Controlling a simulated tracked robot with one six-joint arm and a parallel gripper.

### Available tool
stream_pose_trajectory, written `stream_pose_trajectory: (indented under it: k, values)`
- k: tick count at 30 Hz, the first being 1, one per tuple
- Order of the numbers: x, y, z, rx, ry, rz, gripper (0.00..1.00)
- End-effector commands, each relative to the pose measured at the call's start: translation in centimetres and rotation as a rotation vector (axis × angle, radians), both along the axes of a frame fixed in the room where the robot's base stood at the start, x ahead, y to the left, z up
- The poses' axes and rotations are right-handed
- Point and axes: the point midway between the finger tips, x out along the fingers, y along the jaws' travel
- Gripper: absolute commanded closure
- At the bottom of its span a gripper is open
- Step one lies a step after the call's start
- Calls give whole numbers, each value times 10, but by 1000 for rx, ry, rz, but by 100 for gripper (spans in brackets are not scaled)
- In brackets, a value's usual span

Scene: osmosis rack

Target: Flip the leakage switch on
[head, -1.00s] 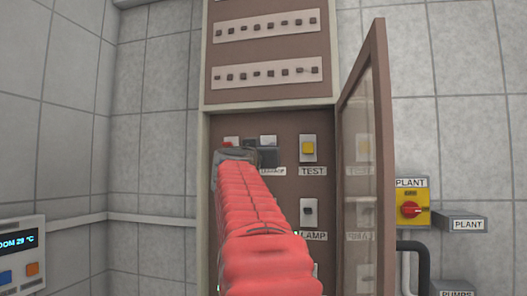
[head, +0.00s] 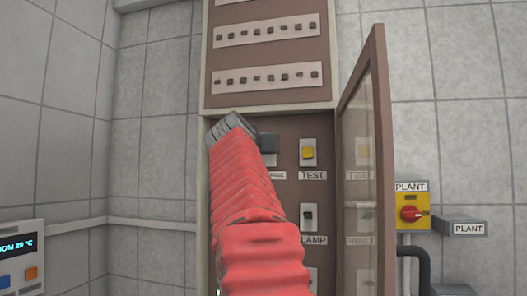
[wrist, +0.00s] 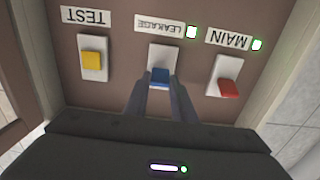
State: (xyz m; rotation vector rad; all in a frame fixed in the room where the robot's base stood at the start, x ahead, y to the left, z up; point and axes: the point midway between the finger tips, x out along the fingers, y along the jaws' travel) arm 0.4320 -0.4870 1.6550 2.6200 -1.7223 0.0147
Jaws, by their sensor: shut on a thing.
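The leakage switch (wrist: 160,75) is a blue lever on a white plate, under the upside-down LEAKAGE label (wrist: 161,26) in the wrist view. My gripper (wrist: 159,86) is shut on the blue lever, one finger on each side of it. A small lamp (wrist: 191,32) beside the label looks lit, white with a green edge. In the head view my gripper (head: 234,130) is at the upper left of the open cabinet. My red arm hides the lever and most of its label there.
The red MAIN switch (wrist: 228,88) and yellow TEST switch (wrist: 92,60) flank the leakage switch closely. The glass cabinet door (head: 365,160) stands open on the right. A LAMP switch (head: 308,216) sits below TEST. A PLANT rotary switch (head: 411,213) is outside the cabinet.

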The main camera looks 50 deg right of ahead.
Motion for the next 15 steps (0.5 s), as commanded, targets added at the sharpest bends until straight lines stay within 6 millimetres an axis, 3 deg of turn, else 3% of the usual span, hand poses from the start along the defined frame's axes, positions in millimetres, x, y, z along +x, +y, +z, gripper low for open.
stream_pose_trajectory:
  k: [15]
  values:
    - [1,-3,3,92,41,-1,99]
